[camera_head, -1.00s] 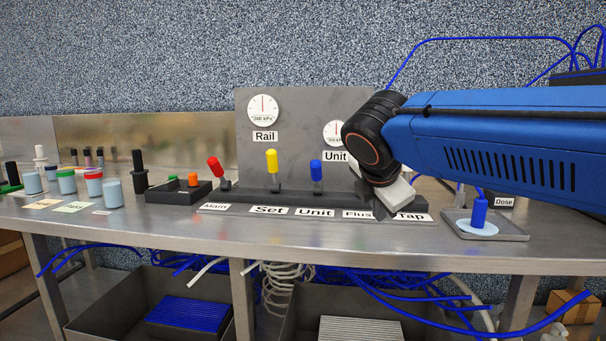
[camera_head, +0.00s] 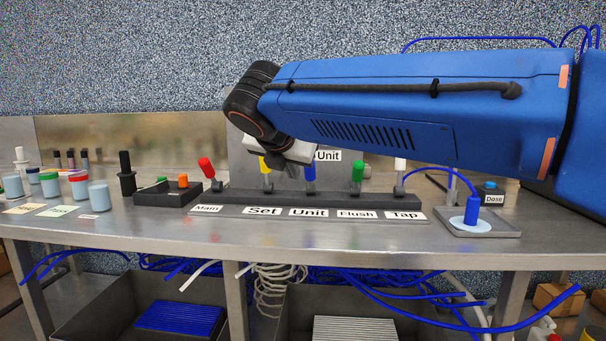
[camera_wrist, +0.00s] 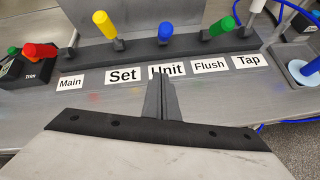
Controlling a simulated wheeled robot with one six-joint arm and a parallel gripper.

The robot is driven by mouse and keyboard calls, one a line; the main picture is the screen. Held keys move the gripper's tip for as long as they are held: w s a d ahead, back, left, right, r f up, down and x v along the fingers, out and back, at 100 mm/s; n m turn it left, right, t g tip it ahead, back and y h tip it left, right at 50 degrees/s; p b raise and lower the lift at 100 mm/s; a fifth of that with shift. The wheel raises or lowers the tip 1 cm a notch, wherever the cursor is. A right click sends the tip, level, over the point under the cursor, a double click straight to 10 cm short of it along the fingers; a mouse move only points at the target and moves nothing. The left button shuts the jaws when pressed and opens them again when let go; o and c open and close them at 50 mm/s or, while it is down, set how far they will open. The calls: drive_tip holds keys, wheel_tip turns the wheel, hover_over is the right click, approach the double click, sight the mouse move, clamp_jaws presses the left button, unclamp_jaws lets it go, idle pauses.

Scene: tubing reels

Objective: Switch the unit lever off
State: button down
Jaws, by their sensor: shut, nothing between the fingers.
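The unit lever has a blue handle (camera_head: 310,172) and stands about upright on the dark lever rail, behind the "Unit" label (camera_head: 308,212). In the wrist view the blue handle (camera_wrist: 165,36) is straight ahead, beyond my gripper (camera_wrist: 160,82). My gripper's fingers are together and empty; their tips overlap the "Unit" label (camera_wrist: 180,70) in that view and look apart from the lever. In the head view my wrist hangs above the yellow and blue levers, and the fingers are mostly hidden.
The yellow Set lever (camera_head: 264,167) is left of the blue one, the green Flush lever (camera_head: 357,171) right. The red Main lever (camera_head: 206,168) leans left; the white Tap lever (camera_head: 400,165) is far right. A tray (camera_head: 480,226) with a blue plug lies farther right. My arm hides the gauges.

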sight(310, 178)
drive_tip(key=w+d+f, duration=0.2)
drive_tip(key=w+f, duration=0.1)
drive_tip(key=w, duration=0.8)
drive_tip(key=shift+f, duration=0.25)
drive_tip(key=shift+d+r, duration=0.1)
